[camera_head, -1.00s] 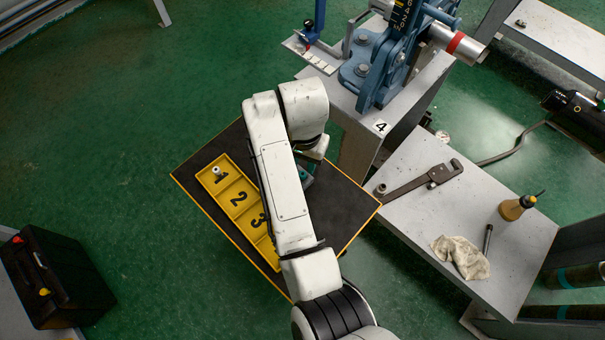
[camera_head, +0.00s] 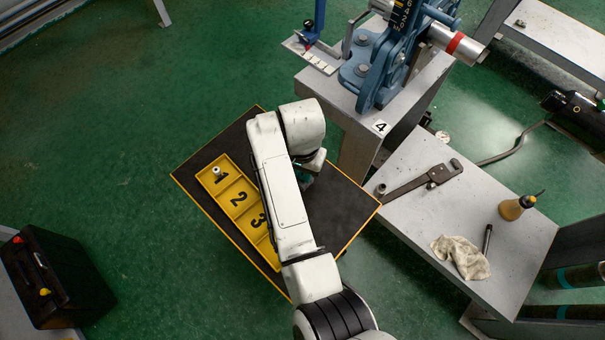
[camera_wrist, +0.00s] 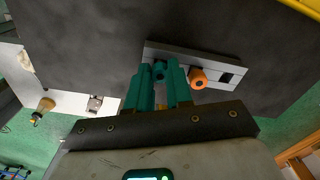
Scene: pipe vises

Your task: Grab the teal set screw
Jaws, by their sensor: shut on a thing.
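The teal set screw (camera_wrist: 160,70) shows in the wrist view between the tips of my gripper (camera_wrist: 158,78), at a grey holder bar (camera_wrist: 213,60). My gripper is shut on it, and its teal fingers hide much of the screw. I cannot tell whether the screw is still seated in the bar. An orange knob-like piece (camera_wrist: 198,78) stands on the bar just to the right, beside a dark square opening. In the head view my gripper (camera_head: 304,180) is mostly hidden by my arm, over the dark table (camera_head: 335,205).
A yellow tray (camera_head: 226,160) numbered 1, 2, 3 lies left of my arm, with a small pale metal piece (camera_head: 217,171) in compartment 1. A blue vise (camera_head: 375,75) stands behind. A pipe wrench (camera_head: 420,180) lies on the right bench. The table's right part is bare.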

